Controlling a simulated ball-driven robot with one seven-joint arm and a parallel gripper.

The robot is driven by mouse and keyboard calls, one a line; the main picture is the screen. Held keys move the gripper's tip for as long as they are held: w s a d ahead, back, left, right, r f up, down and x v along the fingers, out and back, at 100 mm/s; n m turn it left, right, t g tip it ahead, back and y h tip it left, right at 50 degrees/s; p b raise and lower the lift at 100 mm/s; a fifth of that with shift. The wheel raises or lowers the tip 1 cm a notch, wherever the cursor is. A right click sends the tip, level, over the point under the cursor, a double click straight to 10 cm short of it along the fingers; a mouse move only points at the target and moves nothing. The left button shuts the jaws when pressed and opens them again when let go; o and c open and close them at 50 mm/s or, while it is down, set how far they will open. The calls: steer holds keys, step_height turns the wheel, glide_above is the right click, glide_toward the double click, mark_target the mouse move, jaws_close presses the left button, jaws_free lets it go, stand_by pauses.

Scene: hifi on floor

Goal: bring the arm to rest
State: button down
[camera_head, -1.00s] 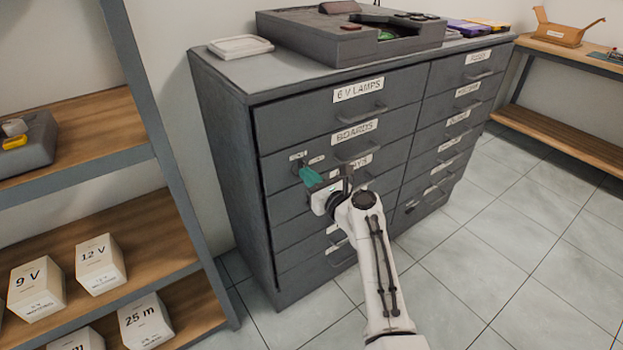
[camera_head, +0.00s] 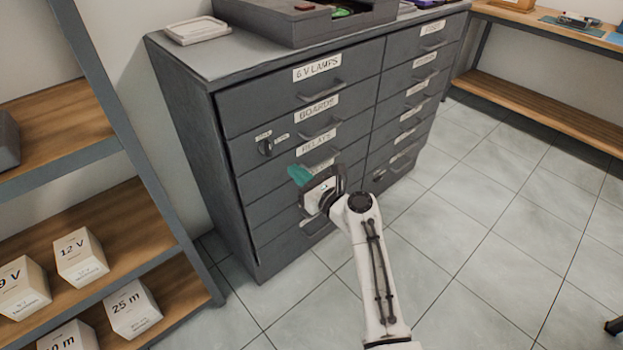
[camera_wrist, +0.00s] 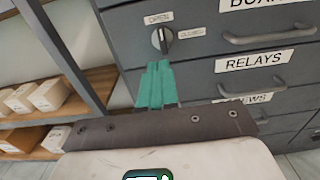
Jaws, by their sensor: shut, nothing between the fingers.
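My gripper (camera_head: 300,176) shows teal fingers held together, with nothing between them. In the head view it is in front of the grey drawer cabinet (camera_head: 185,130), below and to the right of a dark rotary knob (camera_head: 265,147). In the wrist view the teal fingers (camera_wrist: 157,84) point up toward the knob (camera_wrist: 162,40), with a visible gap between fingertips and knob. The knob sits between small labels, one reading OPEN. My white arm reaches up from the bottom of the head view, partly hiding the lower drawers.
A shelf unit with wooden boards (camera_head: 130,217) and several labelled boxes (camera_head: 80,257) stands at the left. A grey device (camera_head: 300,20) and a white tray (camera_head: 197,30) lie on the cabinet. A wooden bench (camera_head: 540,100) is at the back right. The tiled floor (camera_head: 480,240) is open at right.

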steer(key=s+d+f+n+g+h+p, duration=0.3)
steer(key=s+d+f+n+g+p, duration=0.1)
steer(key=s+d+n, duration=0.65)
steer(key=s+d+f+n+g+h+p, duration=0.35)
steer(key=s+d+n, duration=0.35)
steer(key=s+d, duration=0.55)
steer(key=s+d+r+n+g+h+p, duration=0.1)
steer(key=s+d+r+n+h, duration=0.1)
steer(key=s, duration=0.6)
steer(key=s+d+r+n+g+h+p, duration=0.1)
steer(key=s+d+n, duration=0.3)
steer(key=s, duration=0.5)
steer(key=s+d+r+n+g+h+p, duration=0.2)
steer(key=s+d, duration=0.3)
steer(key=s, duration=0.3)
steer(key=shift+s+d+r+n+h, duration=0.2)
steer(key=shift+s+r+n+h, duration=0.15)
steer(key=shift+r+n+h, duration=0.35)
steer(key=c, duration=1.8)
jaws_free()
steer(key=shift+f, duration=0.1)
